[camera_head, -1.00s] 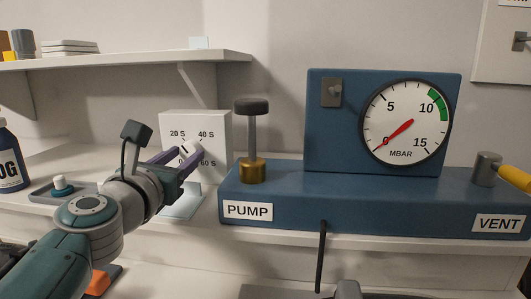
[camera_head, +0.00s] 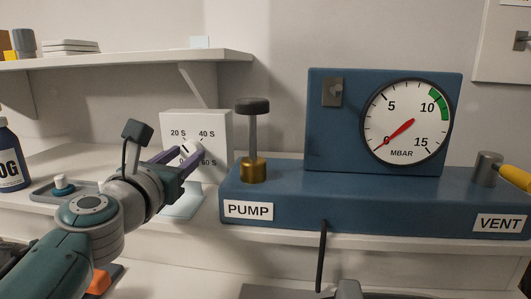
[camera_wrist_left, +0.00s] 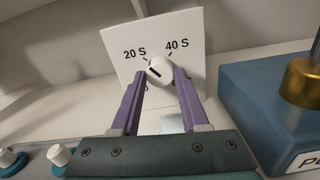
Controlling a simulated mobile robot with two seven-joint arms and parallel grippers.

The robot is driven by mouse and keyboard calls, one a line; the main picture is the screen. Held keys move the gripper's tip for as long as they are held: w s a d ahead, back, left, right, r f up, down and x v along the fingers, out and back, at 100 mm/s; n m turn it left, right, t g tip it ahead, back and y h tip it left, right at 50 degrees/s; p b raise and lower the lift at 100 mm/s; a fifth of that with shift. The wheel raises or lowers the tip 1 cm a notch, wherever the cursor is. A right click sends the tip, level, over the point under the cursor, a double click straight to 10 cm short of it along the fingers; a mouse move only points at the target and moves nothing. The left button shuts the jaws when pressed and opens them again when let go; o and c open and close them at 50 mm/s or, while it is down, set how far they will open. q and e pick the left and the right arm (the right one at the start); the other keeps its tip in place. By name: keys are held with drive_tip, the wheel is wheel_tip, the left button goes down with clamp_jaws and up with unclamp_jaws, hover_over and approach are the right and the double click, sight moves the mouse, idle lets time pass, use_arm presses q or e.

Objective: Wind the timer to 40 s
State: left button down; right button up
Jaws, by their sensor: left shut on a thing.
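The timer is a white box (camera_head: 217,125) on the bench left of the pump; its face also fills the top of the left wrist view (camera_wrist_left: 150,30). It reads 20 S at upper left, 40 S at upper right and 60 S at lower right. Its round white knob (camera_wrist_left: 161,66) has a black mark that lies toward the upper left, on the 20 S side. My left gripper (camera_head: 189,152) is shut on the knob, a purple finger on each side (camera_wrist_left: 160,75). The fingers hide part of the lower labels. My right gripper is not in view.
The blue pump unit (camera_head: 275,180) stands close right of the timer, with a brass-based plunger (camera_head: 253,140) and a gauge (camera_head: 407,120). A shelf (camera_head: 120,62) hangs above.

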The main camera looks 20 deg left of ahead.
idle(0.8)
use_arm(q)
drive_tip(key=shift+c, duration=2.1)
unclamp_jaws()
